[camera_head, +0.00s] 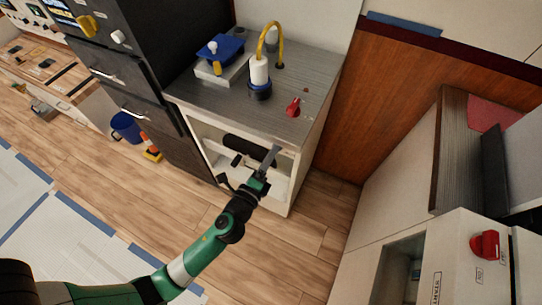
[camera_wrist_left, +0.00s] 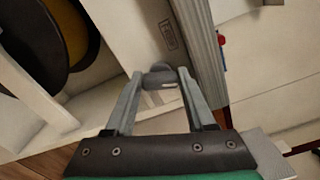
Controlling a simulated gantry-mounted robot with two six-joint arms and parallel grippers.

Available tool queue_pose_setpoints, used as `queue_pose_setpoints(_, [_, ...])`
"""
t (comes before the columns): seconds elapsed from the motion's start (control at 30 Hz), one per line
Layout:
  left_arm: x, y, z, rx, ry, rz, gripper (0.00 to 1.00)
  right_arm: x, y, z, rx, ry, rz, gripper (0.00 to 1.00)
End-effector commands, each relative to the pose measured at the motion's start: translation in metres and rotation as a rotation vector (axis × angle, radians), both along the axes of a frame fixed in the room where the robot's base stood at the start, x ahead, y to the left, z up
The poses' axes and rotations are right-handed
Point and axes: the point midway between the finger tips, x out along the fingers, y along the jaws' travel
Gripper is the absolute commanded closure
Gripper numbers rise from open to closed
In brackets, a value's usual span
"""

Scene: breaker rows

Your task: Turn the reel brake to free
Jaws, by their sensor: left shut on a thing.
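The reel brake (camera_wrist_left: 158,75) shows in the left wrist view as a small dark grey handle on the pale cabinet front. My left gripper (camera_head: 268,163) reaches to the front of the cabinet below the counter. In the left wrist view its two fingers (camera_wrist_left: 160,84) are shut on the brake handle. A small label (camera_wrist_left: 167,33) sits on the panel just above the handle; its print is too blurred to read surely. A dark reel with a yellow core (camera_wrist_left: 85,35) shows at the upper left of that view. In the head view the handle is hidden by the gripper. My right gripper is not in view.
The grey counter (camera_head: 315,75) overhangs the cabinet front close to the gripper. On it are a red knob (camera_head: 294,107), a white cylinder (camera_head: 259,70) with a yellow hose, and a blue-topped device (camera_head: 222,50). A blue bucket (camera_head: 125,126) stands on the floor. Floor before the cabinet is clear.

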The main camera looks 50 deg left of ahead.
Motion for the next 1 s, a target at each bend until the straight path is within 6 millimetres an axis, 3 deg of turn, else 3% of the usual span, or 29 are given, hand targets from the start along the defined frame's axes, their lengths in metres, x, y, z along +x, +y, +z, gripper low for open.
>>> queue_pose_setpoints(0.43, [0.0, 0.0, -0.002, -0.273, -0.109, 0.0, 1.0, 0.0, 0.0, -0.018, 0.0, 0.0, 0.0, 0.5])
queue_pose_setpoints(1.0, [0.0, 0.0, -0.001, -0.335, -0.132, 0.0, 1.0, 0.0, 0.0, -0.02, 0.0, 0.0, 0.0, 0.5])
